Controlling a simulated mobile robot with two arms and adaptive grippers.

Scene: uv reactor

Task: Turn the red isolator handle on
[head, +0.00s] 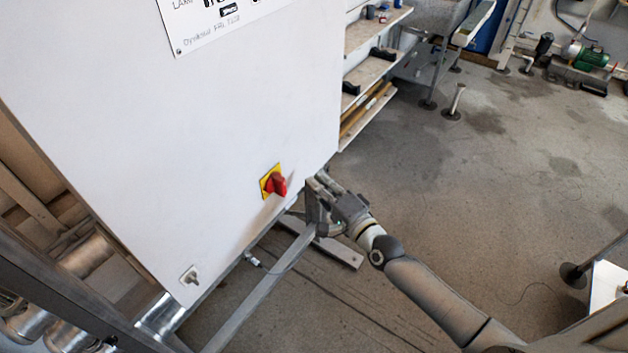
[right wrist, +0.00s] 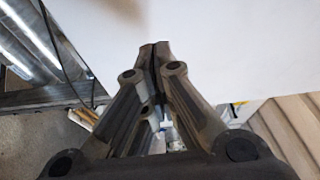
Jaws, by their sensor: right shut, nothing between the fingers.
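The red isolator handle (head: 276,184) sits on a yellow square plate (head: 266,182) low on the front of a white cabinet (head: 190,120). My right gripper (head: 314,183) is just right of the handle in the head view, near the cabinet's lower right corner, and apart from the handle. In the right wrist view its fingers (right wrist: 155,50) are closed together with nothing between them, and the white cabinet surface fills the background above. The handle does not show in the right wrist view. My left gripper is not in view.
A small metal latch (head: 189,275) is at the cabinet's lower left. A metal frame (head: 265,285) stands below the cabinet. Shelves (head: 372,70) with dark items stand behind it. The concrete floor (head: 500,180) to the right is largely open.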

